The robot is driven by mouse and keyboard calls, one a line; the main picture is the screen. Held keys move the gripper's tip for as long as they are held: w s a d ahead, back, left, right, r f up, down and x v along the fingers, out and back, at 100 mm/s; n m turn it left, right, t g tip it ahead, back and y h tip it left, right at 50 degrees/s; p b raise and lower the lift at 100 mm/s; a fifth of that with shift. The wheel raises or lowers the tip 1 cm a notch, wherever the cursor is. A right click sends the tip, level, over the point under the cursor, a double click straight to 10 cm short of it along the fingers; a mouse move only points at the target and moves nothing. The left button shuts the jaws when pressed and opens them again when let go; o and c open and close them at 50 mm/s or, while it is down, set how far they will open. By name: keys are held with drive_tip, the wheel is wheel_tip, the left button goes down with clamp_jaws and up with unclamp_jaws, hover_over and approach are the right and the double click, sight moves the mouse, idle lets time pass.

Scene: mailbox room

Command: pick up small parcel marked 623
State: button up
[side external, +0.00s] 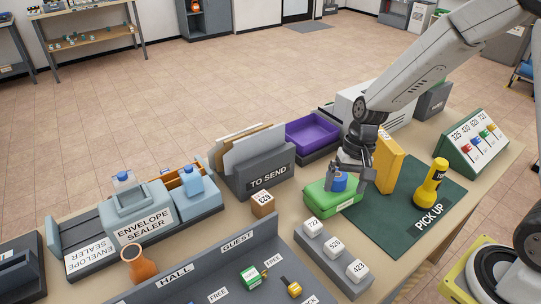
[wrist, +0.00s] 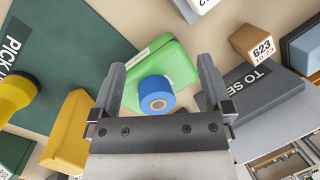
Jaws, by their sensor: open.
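The small brown parcel (side external: 263,204) stands on the table in front of the grey TO SEND holder. In the wrist view the parcel (wrist: 254,43) is at the upper right, and its top reads 623. My gripper (side external: 350,178) is open, pointing down over a green box (side external: 322,202) with a blue roll (side external: 340,181) on it. In the wrist view the blue roll (wrist: 156,94) lies between the spread fingers of my gripper (wrist: 161,72). I cannot tell whether the fingers touch it. The parcel is to the left of my gripper in the side view, clear of the fingers.
The TO SEND holder (side external: 264,180) with envelopes stands close behind the parcel. A grey rack (side external: 334,262) of white numbered blocks lies in front. A yellow box (side external: 389,160), a yellow flashlight (side external: 430,184) and the green PICK UP mat (side external: 400,225) are right.

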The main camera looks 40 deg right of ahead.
sight(256, 207)
drive_tip(key=w+a+f+m+y, duration=0.2)
drive_tip(key=w+m+y, duration=0.1)
drive_tip(key=w, duration=0.1)
drive_tip(key=w+a+f+m+y, duration=0.2)
drive_tip(key=w+m+y, duration=0.1)
drive_tip(key=w, duration=0.1)
drive_tip(key=w+a+f+m+y, duration=0.2)
drive_tip(key=w+m+y, duration=0.1)
drive_tip(key=w, duration=0.2)
drive_tip(key=shift+a+f+m+g, duration=0.3)
drive_tip(key=shift+a+f+g, duration=0.1)
drive_tip(key=shift+w+a+f+m+y, duration=0.15)
drive_tip(key=shift+w+f+m+y, duration=0.1)
drive_tip(key=shift+w+m+y, duration=0.4)
drive_tip(key=shift+w, duration=0.1)
drive_tip(key=shift+x, duration=1.3)
drive_tip(key=shift+a, duration=0.1)
drive_tip(key=shift+w+x, duration=0.1)
drive_tip(key=shift+x, duration=1.15)
drive_tip(key=shift+w+x, duration=0.15)
drive_tip(key=shift+x, duration=1.1)
drive_tip(key=shift+s, duration=0.15)
